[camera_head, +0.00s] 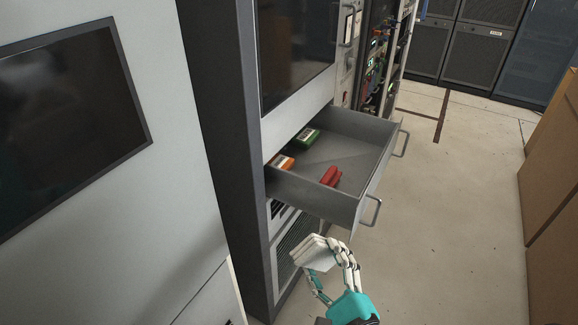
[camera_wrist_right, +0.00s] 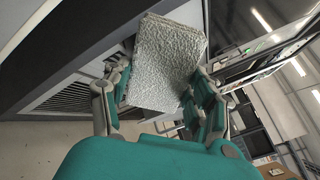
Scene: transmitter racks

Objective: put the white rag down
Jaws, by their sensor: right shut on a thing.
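The white rag (camera_head: 312,250) is a folded, pale cloth held in my right gripper (camera_head: 332,272), just below and in front of an open drawer in the head view. In the right wrist view the rag (camera_wrist_right: 165,62) shows a rough, bumpy surface. The fingers of my right gripper (camera_wrist_right: 160,105) close on it from both sides. The rag is in the air, apart from the drawer. My left gripper is in neither view.
The open grey drawer (camera_head: 372,190) holds a green item (camera_head: 307,138), an orange-and-white item (camera_head: 281,162) and a red item (camera_head: 330,176). Much of its floor is bare. Cardboard-brown boxes (camera_head: 552,165) stand at the right. The floor (camera_head: 460,220) between is clear.

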